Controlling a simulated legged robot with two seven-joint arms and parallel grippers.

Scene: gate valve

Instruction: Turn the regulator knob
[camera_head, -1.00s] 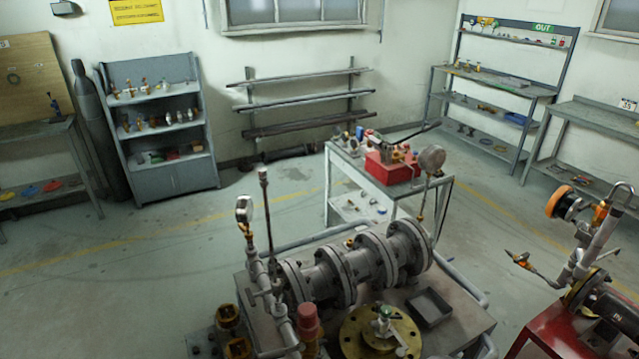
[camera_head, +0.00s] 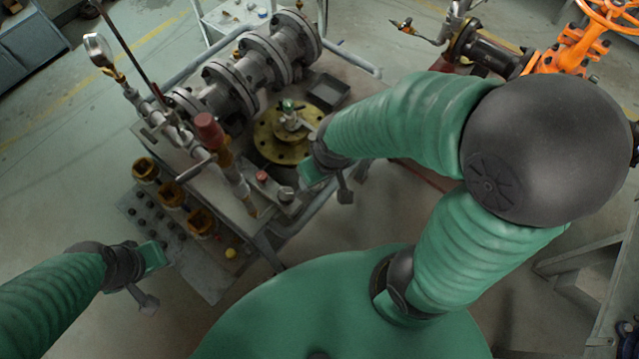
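A red cylindrical knob (camera_head: 209,130), which looks like the regulator knob, stands on an upright brass-and-grey pipe fitting on the near left of the valve bench. My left gripper (camera_head: 153,281) is open and empty, low at the left, in front of the control panel and well apart from the knob. My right gripper (camera_head: 326,191) has its two fingers spread apart at the bench's near right side. It is right of the red knob and appears empty. Whether its fingers touch the bench frame cannot be told.
A brass flange (camera_head: 285,140) with a small green-topped valve lies right of the knob. A big flanged pipe (camera_head: 245,70) and a gauge (camera_head: 97,48) stand behind. A panel (camera_head: 205,255) with yellow-brown fittings is nearer. An orange valve (camera_head: 575,50) stands at the upper right.

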